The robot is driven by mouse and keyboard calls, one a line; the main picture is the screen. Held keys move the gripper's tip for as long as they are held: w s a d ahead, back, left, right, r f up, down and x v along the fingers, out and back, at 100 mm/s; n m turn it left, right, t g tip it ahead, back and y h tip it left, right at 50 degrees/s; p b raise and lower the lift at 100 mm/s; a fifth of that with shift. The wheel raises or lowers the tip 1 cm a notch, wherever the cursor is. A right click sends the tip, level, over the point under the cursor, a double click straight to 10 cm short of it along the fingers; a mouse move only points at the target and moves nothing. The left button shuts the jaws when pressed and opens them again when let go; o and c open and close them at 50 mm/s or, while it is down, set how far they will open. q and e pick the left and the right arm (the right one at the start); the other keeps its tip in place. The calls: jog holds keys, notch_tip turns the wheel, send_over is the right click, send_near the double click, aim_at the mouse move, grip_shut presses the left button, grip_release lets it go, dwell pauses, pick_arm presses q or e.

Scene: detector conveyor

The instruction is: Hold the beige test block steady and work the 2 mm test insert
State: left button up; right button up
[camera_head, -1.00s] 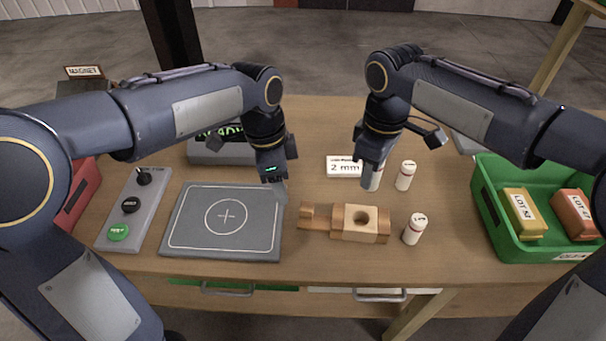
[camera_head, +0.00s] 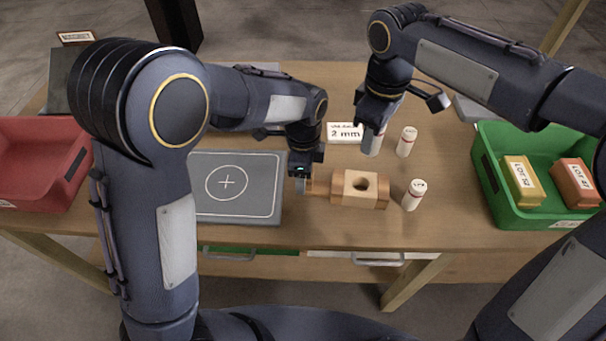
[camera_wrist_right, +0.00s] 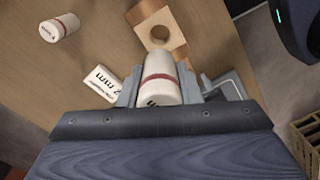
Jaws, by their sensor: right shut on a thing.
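The beige test block (camera_head: 362,190) lies on the table with its round hole facing up; it also shows in the right wrist view (camera_wrist_right: 157,27). The print on the held insert is not readable.
Two more white inserts stand at the right (camera_head: 406,142) and near the block's right end (camera_head: 413,195). A green bin (camera_head: 489,178) with lot blocks is at the right, a red bin (camera_head: 75,160) at the left. A grey pad (camera_head: 235,212) lies left of the block.

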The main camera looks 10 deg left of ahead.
pick_arm(q)
jog(key=shift+f, duration=0.8)
jog(key=shift+c, duration=0.5)
jog(key=c, duration=1.1)
pick_arm(e)
jog(key=w+d+f+m, duration=0.1)
jog(key=d+f, duration=0.2)
jog(key=w+d+f+m, duration=0.1)
jog(key=d+f+m, duration=0.1)
jog(key=d+f, duration=0.2)
jog(key=w+d+f+m, duration=0.1)
jog(key=d+f+m, duration=0.1)
jog(key=d+f, duration=0.1)
jog(key=shift+d+f, duration=0.4)
jog(key=shift+f, duration=2.35)
